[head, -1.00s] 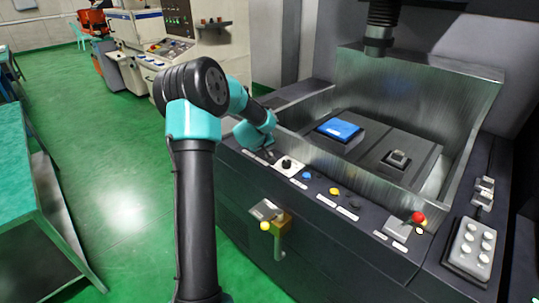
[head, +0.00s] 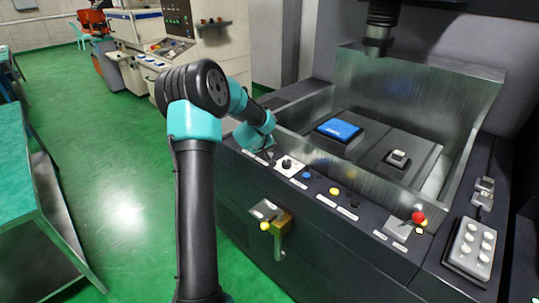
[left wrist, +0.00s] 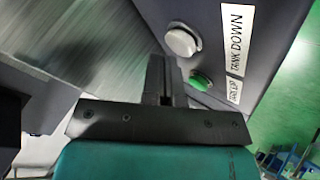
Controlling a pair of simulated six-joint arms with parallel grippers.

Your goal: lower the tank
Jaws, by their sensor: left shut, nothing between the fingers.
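The tank (head: 420,85) is the metal-walled basin of the machine, with a blue block (head: 338,130) inside. In the left wrist view, a round white button (left wrist: 181,41) sits beside a label that reads TANK DOWN (left wrist: 238,35). In the head view this gripper (head: 270,152) is at the left end of the front panel. My right gripper is out of view.
A brass valve handle (head: 278,228) sticks out of the machine's front. A green-topped table (head: 35,180) stands at the left, with open floor between.

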